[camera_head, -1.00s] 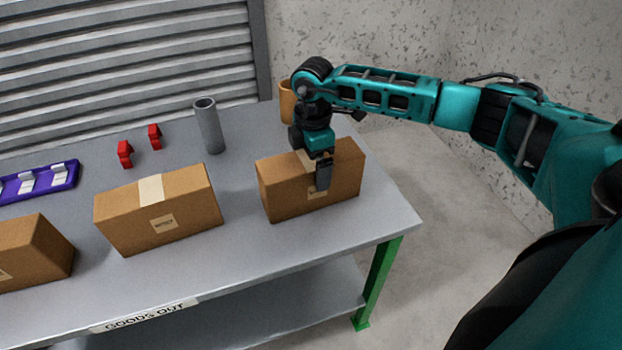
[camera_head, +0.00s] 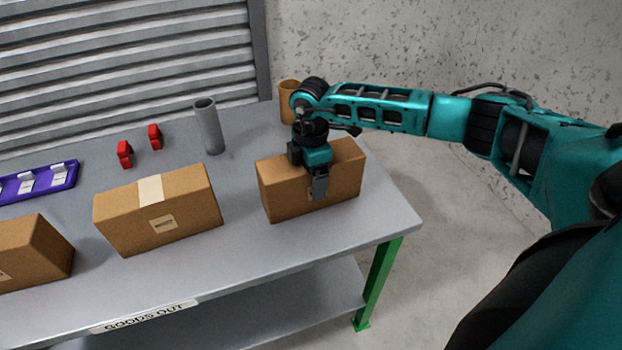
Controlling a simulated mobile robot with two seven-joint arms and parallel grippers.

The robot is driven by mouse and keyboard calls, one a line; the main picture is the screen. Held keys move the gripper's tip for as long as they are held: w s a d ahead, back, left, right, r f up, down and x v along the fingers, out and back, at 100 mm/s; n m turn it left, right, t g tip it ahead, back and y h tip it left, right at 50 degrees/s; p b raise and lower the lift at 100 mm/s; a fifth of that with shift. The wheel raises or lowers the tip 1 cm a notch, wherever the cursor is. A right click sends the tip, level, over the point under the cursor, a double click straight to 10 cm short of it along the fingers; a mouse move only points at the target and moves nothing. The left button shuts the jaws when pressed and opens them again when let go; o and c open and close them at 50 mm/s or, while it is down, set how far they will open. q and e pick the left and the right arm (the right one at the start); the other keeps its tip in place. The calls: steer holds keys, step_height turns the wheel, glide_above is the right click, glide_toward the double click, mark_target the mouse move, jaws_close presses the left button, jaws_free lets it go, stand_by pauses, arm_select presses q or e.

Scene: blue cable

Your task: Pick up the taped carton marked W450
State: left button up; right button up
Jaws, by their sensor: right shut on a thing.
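A brown carton (camera_head: 280,197) stands at the right end of the grey table. My right gripper (camera_head: 318,190) is over it from above, shut on it, with one finger down the front face. The gripper covers most of this carton's label and the middle of its top. A second brown carton (camera_head: 190,229) stands in the middle, with pale tape over its top and a label too small to read. A third carton (camera_head: 40,250) is cut off at the left edge. I cannot tell which carton is marked W450. My left gripper is out of view.
A grey cylinder (camera_head: 209,128), two red objects (camera_head: 125,154) and a purple tray (camera_head: 65,178) with white pieces stand behind the cartons. An orange-brown cup (camera_head: 287,103) is behind my right wrist. The table's front strip (camera_head: 250,258) is clear.

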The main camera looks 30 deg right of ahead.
steer(key=c, duration=0.5)
steer(key=shift+r, duration=0.1)
steer(key=shift+r, duration=0.1)
